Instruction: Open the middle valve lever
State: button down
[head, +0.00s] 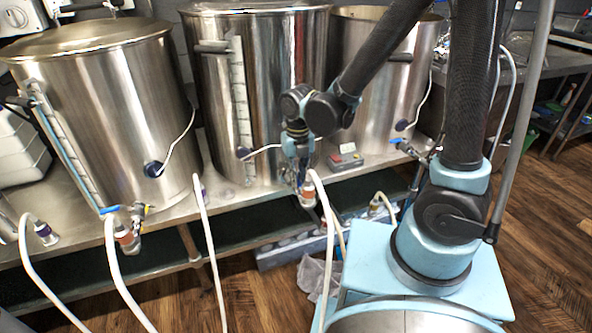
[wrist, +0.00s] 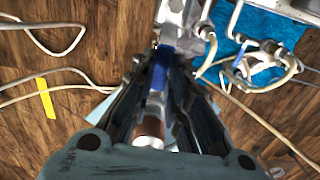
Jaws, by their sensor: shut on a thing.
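The middle steel kettle (head: 285,95) stands between two others on the metal bench. My gripper (head: 301,168) points down at the valve low on its front. In the head view, my gripper mostly hides the middle valve and its lever; an orange-brown hose fitting (head: 307,190) shows just below. In the wrist view, my gripper (wrist: 165,62) is shut on the blue middle valve lever (wrist: 164,50), which shows between the fingertips. Metal valve parts (wrist: 172,17) show beyond it. The lever's exact angle is hard to tell.
The left kettle (head: 105,115) has its own blue valve lever (head: 109,210), and the right kettle (head: 375,80) has another (head: 398,141). Pale hoses (head: 208,250) hang in front of the bench (head: 175,228). A small grey box (head: 345,157) sits right of my gripper.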

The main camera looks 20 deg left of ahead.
aim_at(299, 180)
jog(key=shift+w+d+n, duration=0.15)
jog(key=shift+n, duration=0.15)
jog(key=shift+w, duration=0.1)
jog(key=c, duration=1.6)
grip_release()
jog(key=shift+o, duration=0.2)
jog(key=shift+r, duration=0.15)
jog(key=shift+r, duration=0.25)
notch_tip(299, 180, up, 11)
